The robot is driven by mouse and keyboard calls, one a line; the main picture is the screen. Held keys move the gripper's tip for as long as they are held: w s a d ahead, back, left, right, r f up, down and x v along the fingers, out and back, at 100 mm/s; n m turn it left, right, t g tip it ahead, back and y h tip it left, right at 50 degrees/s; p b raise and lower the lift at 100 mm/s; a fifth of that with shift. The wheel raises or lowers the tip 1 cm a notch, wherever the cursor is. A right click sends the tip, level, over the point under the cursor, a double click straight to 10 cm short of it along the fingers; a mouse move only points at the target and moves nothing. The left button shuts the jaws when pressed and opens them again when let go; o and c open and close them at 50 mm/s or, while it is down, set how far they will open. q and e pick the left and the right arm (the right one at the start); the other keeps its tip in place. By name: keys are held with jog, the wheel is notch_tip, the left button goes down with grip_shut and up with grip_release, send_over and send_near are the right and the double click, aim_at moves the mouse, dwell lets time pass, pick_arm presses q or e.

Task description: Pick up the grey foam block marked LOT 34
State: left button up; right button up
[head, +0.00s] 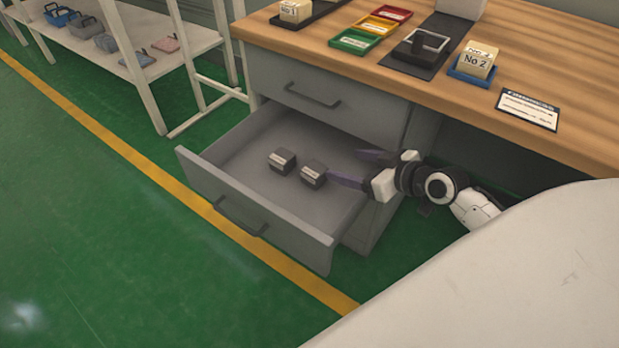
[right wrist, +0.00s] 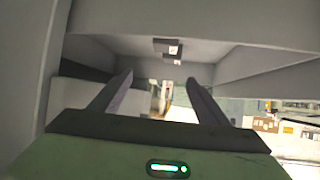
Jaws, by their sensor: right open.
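Two small grey blocks lie side by side in the open drawer (head: 240,145): one block on the left (head: 283,160) and one on the right (head: 313,174). Each has a pale label, too small to read, so I cannot tell which is LOT 34. My right gripper (head: 346,167) is open, its fingers reaching over the drawer's right side, just right of the right block. In the right wrist view the gripper (right wrist: 158,79) is empty, with the two dark blocks (right wrist: 162,44) beyond its fingertips. My left gripper is not in view.
The wooden workbench (head: 570,80) stands above the drawer, holding coloured trays (head: 355,41), a No 2 block stack (head: 478,60) and a printed card (head: 527,109). A closed drawer (head: 300,85) sits just above. A white shelf (head: 120,50) with baskets stands at the back left.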

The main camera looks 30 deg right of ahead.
notch_tip(320, 180, down, 3)
jog(key=b, duration=0.3)
send_near(316, 169)
jog(key=shift+w+d+f, duration=0.1)
jog(key=shift+w+f, duration=0.1)
jog(key=shift+w, duration=0.95)
jog(key=b+x, duration=0.1)
jog(key=x, duration=0.2)
jog(key=b+x, duration=0.1)
jog(key=x, duration=0.1)
jog(key=shift+s+a+f+b, duration=0.3)
jog(key=shift+s+a+f, duration=0.05)
jog(key=shift+w+a+f, duration=0.1)
jog(key=shift+w+f, duration=0.05)
jog(key=shift+w, duration=0.2)
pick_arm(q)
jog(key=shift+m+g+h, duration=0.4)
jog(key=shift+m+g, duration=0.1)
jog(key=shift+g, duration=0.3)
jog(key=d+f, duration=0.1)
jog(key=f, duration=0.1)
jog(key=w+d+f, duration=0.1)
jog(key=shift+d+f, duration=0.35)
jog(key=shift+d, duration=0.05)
pick_arm(e)
jog(key=c, duration=1.1)
